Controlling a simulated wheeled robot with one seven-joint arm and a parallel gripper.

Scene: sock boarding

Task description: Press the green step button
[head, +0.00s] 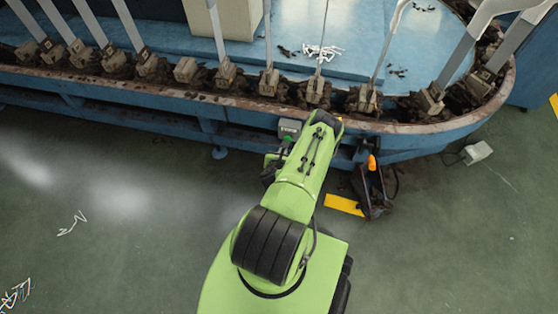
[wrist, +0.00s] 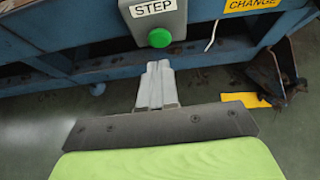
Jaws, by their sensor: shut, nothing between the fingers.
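The green step button (wrist: 159,38) sits on the lower part of a grey box (wrist: 172,18) with a white label reading STEP, in the wrist view. My gripper (wrist: 158,66) is shut and empty, its fingertips just below the button in that picture. I cannot tell whether the fingertips touch it. In the head view the grey box (head: 290,127) shows on the machine's front, beside my green arm. My arm hides most of the gripper there.
The blue machine (head: 160,108) has a curved rim with several upright grey boards (head: 214,30). A yellow CHANGE label (wrist: 250,5) is right of the box. A dark pedal-like object (head: 372,190) and yellow floor marking (head: 343,204) lie to the right. Green floor at left is mostly clear.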

